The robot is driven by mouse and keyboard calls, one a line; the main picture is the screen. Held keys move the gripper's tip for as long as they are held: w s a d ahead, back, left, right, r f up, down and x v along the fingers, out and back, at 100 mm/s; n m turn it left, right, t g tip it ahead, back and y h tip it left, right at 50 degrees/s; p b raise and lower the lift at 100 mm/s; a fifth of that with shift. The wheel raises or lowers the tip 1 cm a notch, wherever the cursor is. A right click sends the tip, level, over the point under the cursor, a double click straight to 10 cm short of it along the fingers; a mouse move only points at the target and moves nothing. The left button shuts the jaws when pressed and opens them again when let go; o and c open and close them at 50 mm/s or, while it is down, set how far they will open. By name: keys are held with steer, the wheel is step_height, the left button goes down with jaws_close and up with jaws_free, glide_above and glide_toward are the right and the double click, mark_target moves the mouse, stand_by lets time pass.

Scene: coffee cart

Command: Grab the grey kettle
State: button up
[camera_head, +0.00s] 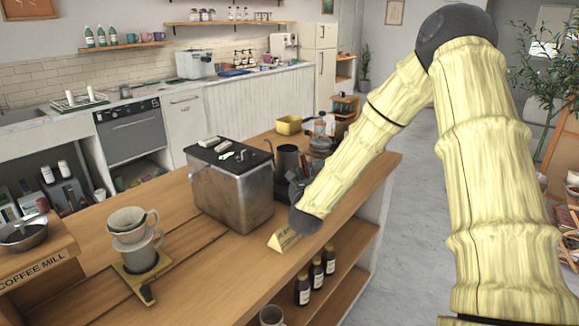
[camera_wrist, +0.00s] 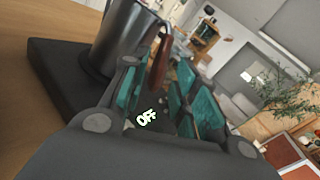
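My gripper (camera_head: 297,188) is at the near right side of the kettle. In the wrist view my gripper (camera_wrist: 158,80) is open, its teal-padded fingers either side of the handle's line. The handle's lower end shows between them. I cannot tell whether a pad touches it.
A metal box (camera_head: 232,187) with a black top stands left of the kettle. A small wooden sign (camera_head: 284,241) sits below my wrist. A glass and dark vessel (camera_head: 321,145) and a yellow container (camera_head: 288,125) stand behind. A dripper on a cup (camera_head: 132,225) is at left.

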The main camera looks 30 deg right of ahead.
mark_target(305, 165)
steer(key=x, duration=0.1)
steer(key=p+x, duration=0.1)
steer(key=x, duration=0.2)
steer(key=shift+r, duration=0.3)
steer(key=shift+w+d+f+p, duration=0.1)
steer(key=shift+w+d+p, duration=0.3)
steer(key=shift+w, duration=0.15)
jaws_close()
